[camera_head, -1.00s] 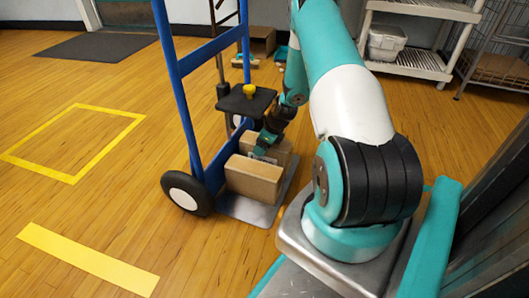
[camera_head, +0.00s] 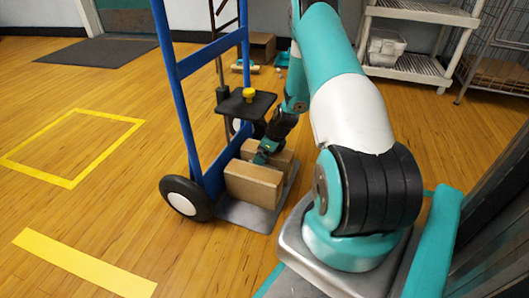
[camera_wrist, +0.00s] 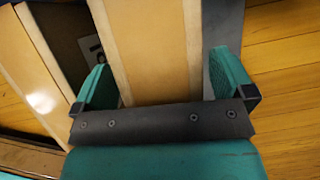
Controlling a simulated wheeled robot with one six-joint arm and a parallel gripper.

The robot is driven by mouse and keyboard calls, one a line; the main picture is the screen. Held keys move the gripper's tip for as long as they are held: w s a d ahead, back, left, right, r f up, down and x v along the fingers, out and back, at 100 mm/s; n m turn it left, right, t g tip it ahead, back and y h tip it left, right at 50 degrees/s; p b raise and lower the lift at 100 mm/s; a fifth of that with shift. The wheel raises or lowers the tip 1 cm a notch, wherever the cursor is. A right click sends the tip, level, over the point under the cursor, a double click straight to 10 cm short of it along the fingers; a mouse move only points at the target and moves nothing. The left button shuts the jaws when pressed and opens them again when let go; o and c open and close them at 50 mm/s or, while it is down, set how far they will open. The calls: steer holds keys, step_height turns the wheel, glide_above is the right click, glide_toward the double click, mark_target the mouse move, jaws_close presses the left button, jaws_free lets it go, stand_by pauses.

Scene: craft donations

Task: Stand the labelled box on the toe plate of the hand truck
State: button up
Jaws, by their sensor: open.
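The blue hand truck (camera_head: 187,125) stands upright with its grey metal toe plate (camera_head: 246,215) flat on the floor. Two brown cardboard boxes stand side by side on the plate: a nearer one (camera_head: 252,187) and a farther one (camera_head: 284,160), partly hidden by my gripper. My gripper (camera_head: 266,154) is low at the boxes. In the wrist view, my gripper's open teal fingers (camera_wrist: 165,82) sit on both sides of a box (camera_wrist: 150,45). Another box (camera_wrist: 38,75) lies to the left.
A black platform with a yellow knob (camera_head: 247,95) is above the boxes, close to my arm. Yellow tape outlines (camera_head: 72,181) mark the clear floor to the left. A shelf with a white bin (camera_head: 386,46) and a wire cage stand at the back right.

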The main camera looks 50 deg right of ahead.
steer(key=p+v, duration=0.5)
steer(key=v, duration=0.2)
steer(key=shift+s+r, duration=0.1)
steer(key=shift+r, duration=0.15)
